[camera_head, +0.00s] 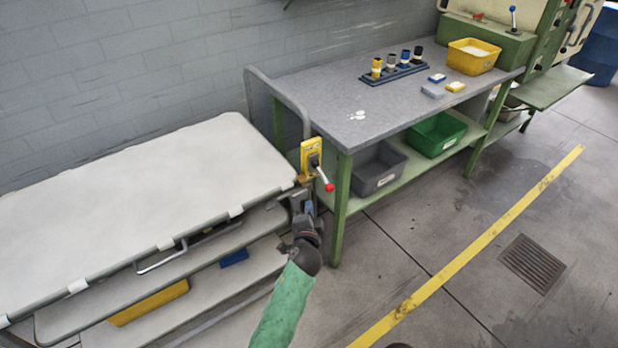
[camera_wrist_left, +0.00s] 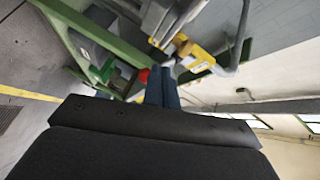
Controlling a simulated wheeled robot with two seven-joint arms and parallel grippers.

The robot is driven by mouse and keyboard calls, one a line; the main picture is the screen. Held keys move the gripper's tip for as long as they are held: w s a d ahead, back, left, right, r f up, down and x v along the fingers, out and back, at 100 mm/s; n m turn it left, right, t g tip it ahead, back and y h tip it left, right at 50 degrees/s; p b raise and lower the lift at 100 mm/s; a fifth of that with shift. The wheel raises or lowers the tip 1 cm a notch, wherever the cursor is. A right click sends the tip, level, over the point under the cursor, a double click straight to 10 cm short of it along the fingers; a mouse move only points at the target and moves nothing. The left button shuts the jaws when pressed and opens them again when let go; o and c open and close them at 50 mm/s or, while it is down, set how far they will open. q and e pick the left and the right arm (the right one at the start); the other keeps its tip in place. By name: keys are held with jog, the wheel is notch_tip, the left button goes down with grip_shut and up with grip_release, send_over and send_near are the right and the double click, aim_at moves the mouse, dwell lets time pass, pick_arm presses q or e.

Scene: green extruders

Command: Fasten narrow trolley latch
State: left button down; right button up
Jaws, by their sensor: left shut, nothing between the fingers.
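The trolley latch (camera_head: 312,152) is a yellow plate with a dark pivot at the right end of the white-topped trolley (camera_head: 130,190), by its grey tube handle (camera_head: 262,78). Its lever ends in a red knob (camera_head: 329,187) that points down and right. My left gripper (camera_head: 307,208) is shut and empty just below the latch, left of the knob. In the left wrist view the dark blue fingers (camera_wrist_left: 163,88) are together, with the red knob (camera_wrist_left: 143,75) close beside them and the yellow latch (camera_wrist_left: 195,56) beyond. I cannot tell whether the fingers touch the knob. My right gripper is out of view.
The grey-topped green workbench (camera_head: 340,100) stands right beside the latch; its front leg (camera_head: 341,205) is close to my left gripper. Grey (camera_head: 378,170) and green (camera_head: 436,135) bins sit on its lower shelf.

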pick_arm(q)
jog(key=d+r+m+h, duration=0.1)
jog(key=m, duration=0.1)
jog(key=d+r+m+t+h, duration=0.1)
jog(key=r+m, duration=0.1)
jog(key=shift+s+d+t+h, duration=0.1)
jog(key=shift+d+t+h, duration=0.2)
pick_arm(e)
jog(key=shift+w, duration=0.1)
pick_arm(q)
jog(key=w+a+p, duration=0.2)
jog(key=w+p, duration=0.2)
jog(key=w, duration=0.5)
jog(key=shift+a, duration=0.15)
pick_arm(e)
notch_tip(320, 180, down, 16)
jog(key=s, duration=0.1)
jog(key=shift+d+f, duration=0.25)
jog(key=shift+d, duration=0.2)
pick_arm(q)
jog(key=shift+f, duration=0.1)
